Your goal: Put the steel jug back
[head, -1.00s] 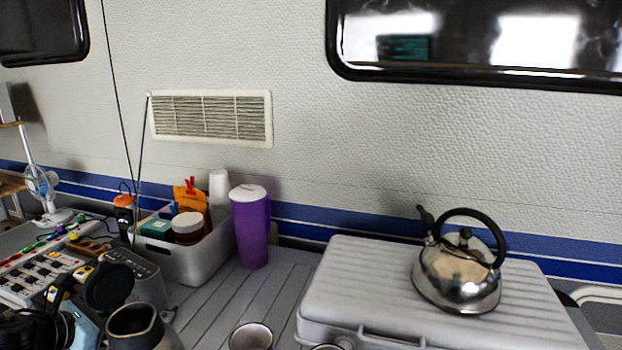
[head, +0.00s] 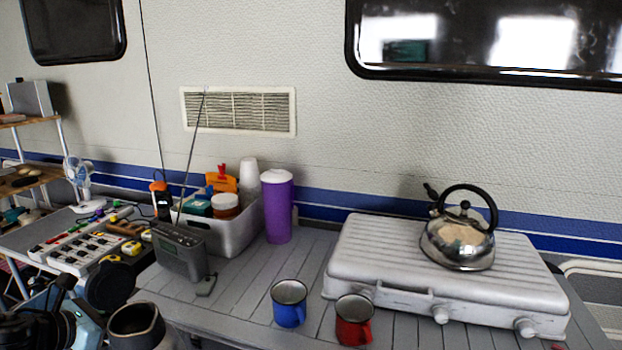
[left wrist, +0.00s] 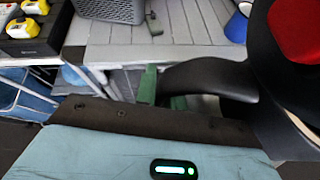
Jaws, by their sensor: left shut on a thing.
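The dark grey steel jug (head: 136,328) is at the bottom left of the head view, its round mouth facing up and its lower part cut off by the picture edge. It appears in front of the table's near edge. In the left wrist view the jug's dark body (left wrist: 273,85) fills the right side, with its black curved handle reaching left. My left gripper (left wrist: 180,94) is shut on that handle, its green fingertips partly hidden. My right gripper is not in view.
A kettle (head: 458,241) stands on a closed grey stove case (head: 375,255). A blue mug (head: 289,306) and a red mug (head: 353,322) stand before it. A radio (head: 180,254), a grey bin (head: 247,235) and a purple tumbler (head: 277,207) are to the left.

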